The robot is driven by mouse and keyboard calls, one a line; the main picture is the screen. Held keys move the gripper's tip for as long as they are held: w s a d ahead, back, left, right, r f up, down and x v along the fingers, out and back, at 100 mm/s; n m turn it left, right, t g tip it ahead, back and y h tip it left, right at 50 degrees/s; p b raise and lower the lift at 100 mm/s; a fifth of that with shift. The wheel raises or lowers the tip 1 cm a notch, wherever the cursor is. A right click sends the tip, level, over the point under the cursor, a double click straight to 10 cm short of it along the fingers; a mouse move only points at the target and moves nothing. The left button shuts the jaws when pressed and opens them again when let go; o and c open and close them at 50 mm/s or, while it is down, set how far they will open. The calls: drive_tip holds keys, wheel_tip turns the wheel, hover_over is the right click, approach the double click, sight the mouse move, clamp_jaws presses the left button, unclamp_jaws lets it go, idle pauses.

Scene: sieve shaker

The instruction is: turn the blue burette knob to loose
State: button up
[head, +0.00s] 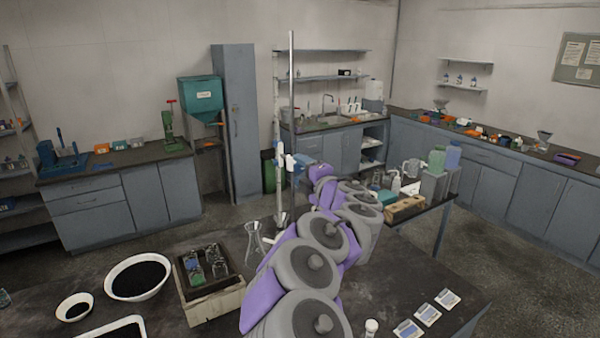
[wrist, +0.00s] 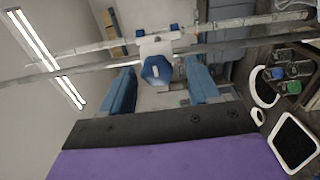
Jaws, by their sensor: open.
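The blue burette knob (wrist: 157,70) is six-sided with a pale bar across its face. It sits on a white clamp (wrist: 155,46) on the stand rod. In the wrist view my gripper (wrist: 160,77) is open, one blue finger on each side of the knob. Gaps show between the knob and both fingers; I cannot tell how far ahead of the fingertips it is. In the head view the burette (head: 279,165) stands upright beside the thin metal rod (head: 291,95), past the end of my arm. My gripper is largely hidden there.
A glass flask (head: 253,245) stands near the burette's foot. A box of small bottles (head: 213,300), a dark-filled white bowl (head: 138,277) and a smaller bowl (head: 76,307) lie to the left. Cards (head: 428,314) lie at the right. A side table with bottles (head: 437,158) stands behind.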

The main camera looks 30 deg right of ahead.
drive_tip(key=s+a, duration=0.1)
drive_tip(key=s, duration=1.6)
drive_tip(key=shift+p, duration=0.35)
drive_tip(key=shift+w+a, duration=0.1)
